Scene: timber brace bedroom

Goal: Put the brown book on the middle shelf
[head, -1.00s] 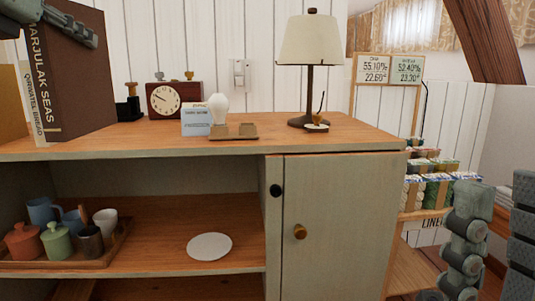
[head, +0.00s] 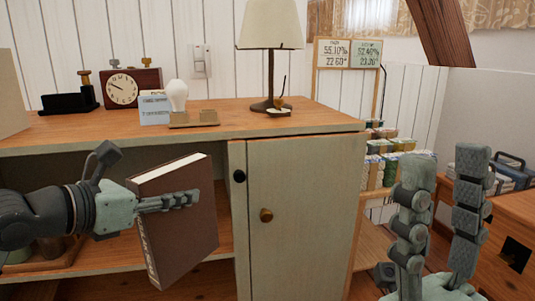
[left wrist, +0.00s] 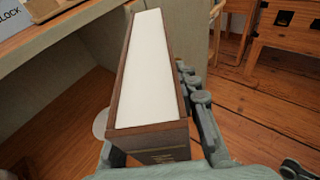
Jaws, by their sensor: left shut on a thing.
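The brown book (head: 190,235) is held upright and slightly tilted in front of the cabinet's open left side, its white page edges facing up. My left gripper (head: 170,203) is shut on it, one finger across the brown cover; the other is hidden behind. In the left wrist view the book (left wrist: 150,65) sits between the fingers. The middle shelf (head: 110,257) lies behind the book and arm, partly hidden. My right gripper (head: 443,180) is open and empty at the right, fingers upright.
The cabinet top (head: 200,135) carries a clock (head: 125,88), a light bulb on a stand (head: 178,95) and a lamp (head: 271,50). A closed door (head: 300,220) bounds the open bay at right. Pots on the shelf are mostly hidden by my left arm.

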